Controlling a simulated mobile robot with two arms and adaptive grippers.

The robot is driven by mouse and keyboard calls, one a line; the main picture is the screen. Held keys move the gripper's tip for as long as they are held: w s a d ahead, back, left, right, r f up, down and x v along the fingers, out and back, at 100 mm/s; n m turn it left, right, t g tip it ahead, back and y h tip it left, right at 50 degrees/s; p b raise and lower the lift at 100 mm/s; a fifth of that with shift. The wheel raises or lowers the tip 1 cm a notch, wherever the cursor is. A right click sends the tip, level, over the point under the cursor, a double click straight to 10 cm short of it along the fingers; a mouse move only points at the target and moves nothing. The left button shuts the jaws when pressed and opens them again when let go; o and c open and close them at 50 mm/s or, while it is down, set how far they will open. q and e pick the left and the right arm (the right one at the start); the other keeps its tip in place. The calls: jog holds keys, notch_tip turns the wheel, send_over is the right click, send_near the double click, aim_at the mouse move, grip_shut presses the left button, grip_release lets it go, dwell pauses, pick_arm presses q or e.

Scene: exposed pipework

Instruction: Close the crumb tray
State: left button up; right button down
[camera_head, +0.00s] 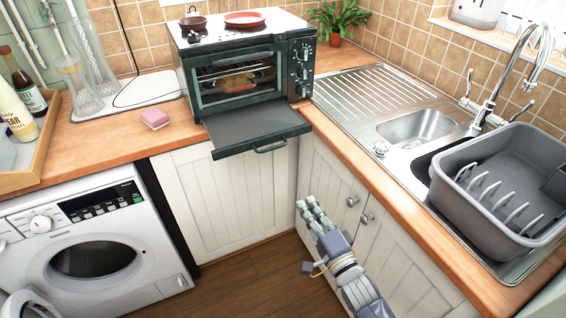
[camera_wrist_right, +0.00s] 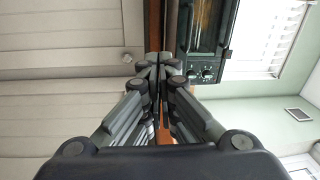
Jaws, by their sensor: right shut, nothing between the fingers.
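The crumb tray (camera_head: 257,129) is a flat dark tray pulled out from the base of the toaster oven (camera_head: 245,75). It sticks out past the counter's front edge, and its handle (camera_head: 270,147) is at the front. My right gripper (camera_head: 308,203) is shut and empty, below the counter in front of the white cupboard doors, lower right of the tray and apart from it. In the right wrist view the shut fingers (camera_wrist_right: 153,65) point toward the wooden counter edge, with part of the oven (camera_wrist_right: 208,40) behind. My left gripper is not in view.
A pink sponge (camera_head: 155,118) lies on the counter left of the oven. The sink (camera_head: 417,127) and a grey dish rack (camera_head: 500,225) are to the right. Floor space below the tray is clear.

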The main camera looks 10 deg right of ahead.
notch_tip(320, 180, up, 4)
jog(key=p, duration=0.1)
send_near(278, 148)
jog(key=shift+m+t+y, duration=0.3)
jog(key=shift+m+t, duration=0.1)
jog(key=x, duration=0.4)
jog(key=f+x, duration=0.1)
jog(key=x, duration=0.2)
jog(key=shift+w+d, duration=0.1)
